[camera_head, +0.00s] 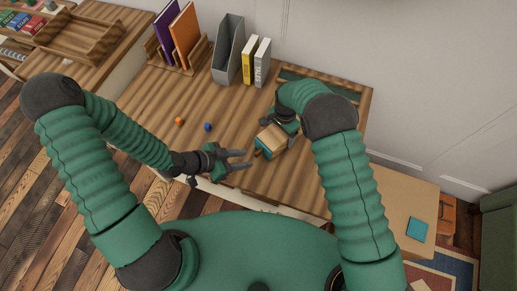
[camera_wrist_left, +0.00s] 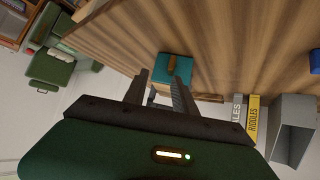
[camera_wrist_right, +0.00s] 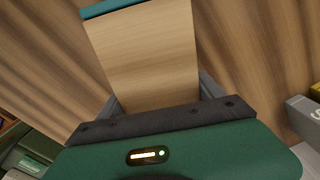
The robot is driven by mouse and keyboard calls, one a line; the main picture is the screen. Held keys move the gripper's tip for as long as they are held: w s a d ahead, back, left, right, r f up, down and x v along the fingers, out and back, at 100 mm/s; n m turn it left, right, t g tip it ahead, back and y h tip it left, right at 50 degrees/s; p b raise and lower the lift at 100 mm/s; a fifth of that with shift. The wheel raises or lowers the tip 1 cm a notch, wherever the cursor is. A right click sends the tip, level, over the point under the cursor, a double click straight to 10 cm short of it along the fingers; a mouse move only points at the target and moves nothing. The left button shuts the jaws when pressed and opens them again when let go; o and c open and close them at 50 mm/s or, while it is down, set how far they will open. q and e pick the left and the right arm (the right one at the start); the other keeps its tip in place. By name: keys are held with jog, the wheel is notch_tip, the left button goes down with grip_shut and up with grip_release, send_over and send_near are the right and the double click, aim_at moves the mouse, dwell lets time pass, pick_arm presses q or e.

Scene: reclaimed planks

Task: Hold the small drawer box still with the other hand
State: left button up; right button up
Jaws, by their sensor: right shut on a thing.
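The small drawer box (camera_head: 272,140) stands on the wooden desk, with a pale wood body and a teal front. In the left wrist view its teal front (camera_wrist_left: 183,69) shows a brown wooden handle (camera_wrist_left: 172,66). My right gripper (camera_wrist_right: 158,92) is shut on the drawer box, with a finger along each side; in the head view its fingers are mostly hidden. My left gripper (camera_head: 246,159) is open and empty, a short way in front of the teal front and apart from it. The drawer looks closed.
A blue piece (camera_head: 208,127) and an orange piece (camera_head: 179,121) lie on the desk to the left. A grey file holder (camera_head: 228,50), yellow and white books (camera_head: 255,62) and a wooden book rack (camera_head: 178,52) stand at the back. Bare desk lies between them and the box.

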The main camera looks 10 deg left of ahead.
pick_arm(q)
jog(key=s+a+t, duration=0.1)
jog(key=s+a+f+n+t, duration=0.1)
jog(key=s+a+n+t, duration=0.1)
jog(key=t, duration=0.1)
jog(key=shift+s+a+f, duration=0.25)
jog(key=shift+s, duration=0.05)
jog(key=shift+s+a+n+t, duration=0.25)
jog(key=shift+a+n+t, duration=0.05)
jog(key=shift+t, duration=0.1)
jog(key=x, duration=1.2)
jog(key=shift+r, duration=0.1)
jog(key=shift+c, duration=0.3)
grip_shut()
jog(key=shift+a, duration=0.1)
jog(key=shift+w+a, duration=0.1)
jog(key=shift+a, duration=0.15)
